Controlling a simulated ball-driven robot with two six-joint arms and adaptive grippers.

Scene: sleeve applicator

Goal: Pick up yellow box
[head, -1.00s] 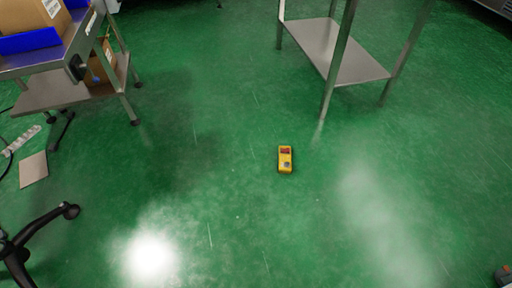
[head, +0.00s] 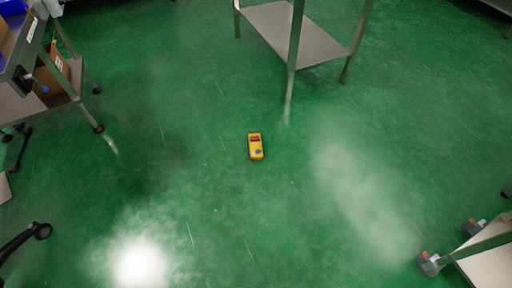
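The yellow box (head: 256,147) lies on the green floor near the middle of the head view. It is small, with a dark reddish window near its far end and a dark round spot near its near end. Nothing touches it and the floor around it is bare. Neither of my grippers shows in the head view.
A metal table with a low shelf (head: 290,35) stands beyond the box. A workbench with a cardboard box (head: 52,75) is at the left. Black chair feet (head: 25,240) are lower left. A pale panel (head: 490,265) with grey-orange parts is lower right. Floor between is clear.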

